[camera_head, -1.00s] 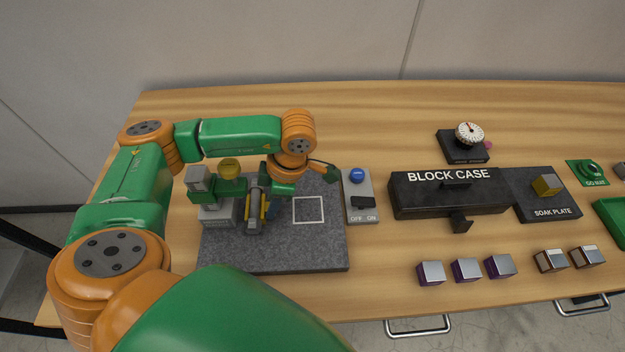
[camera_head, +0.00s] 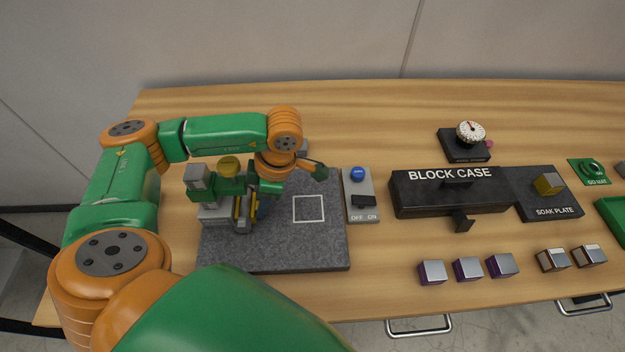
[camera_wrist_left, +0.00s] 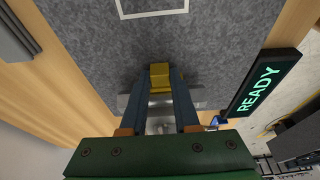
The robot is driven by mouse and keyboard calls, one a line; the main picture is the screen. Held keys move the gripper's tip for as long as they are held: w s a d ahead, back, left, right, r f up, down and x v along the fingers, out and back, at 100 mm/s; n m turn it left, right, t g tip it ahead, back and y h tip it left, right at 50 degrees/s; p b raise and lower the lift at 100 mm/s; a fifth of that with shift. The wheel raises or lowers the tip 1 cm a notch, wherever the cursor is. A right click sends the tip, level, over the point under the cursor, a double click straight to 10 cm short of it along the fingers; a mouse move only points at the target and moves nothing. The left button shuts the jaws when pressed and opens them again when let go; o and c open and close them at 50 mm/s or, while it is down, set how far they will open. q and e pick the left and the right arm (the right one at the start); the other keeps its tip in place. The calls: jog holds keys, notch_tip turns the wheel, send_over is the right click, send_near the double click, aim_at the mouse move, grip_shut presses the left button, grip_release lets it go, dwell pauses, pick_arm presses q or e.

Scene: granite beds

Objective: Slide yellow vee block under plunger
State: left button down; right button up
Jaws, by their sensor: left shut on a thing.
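The yellow vee block (camera_wrist_left: 160,76) is between the fingertips of my left gripper (camera_wrist_left: 158,85) in the left wrist view. In the head view, narrow yellow parts (camera_head: 253,207) show at the gripper, low over the granite bed (camera_head: 300,250); the wrist and fingers hide most of the block. My left gripper (camera_head: 245,212) is shut on it, close to the right side of the plunger stand (camera_head: 197,178). The stand has a grey head, a green arm and a yellow knob (camera_head: 229,163). The plunger's tip is hidden, so I cannot tell whether the block is beneath it.
A white square outline (camera_head: 308,209) marks the bare bed to the right. Beyond it are a switch box (camera_head: 359,190), a black block case (camera_head: 420,195) and a soak plate (camera_head: 530,207) bearing a gold block (camera_head: 548,184). A READY display (camera_wrist_left: 262,85) shows in the wrist view.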

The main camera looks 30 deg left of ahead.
pick_arm(q)
jog(key=c, duration=0.7)
grip_release()
jog(key=p+v, duration=0.4)
jog(key=v, duration=0.2)
jog(key=shift+r, duration=0.15)
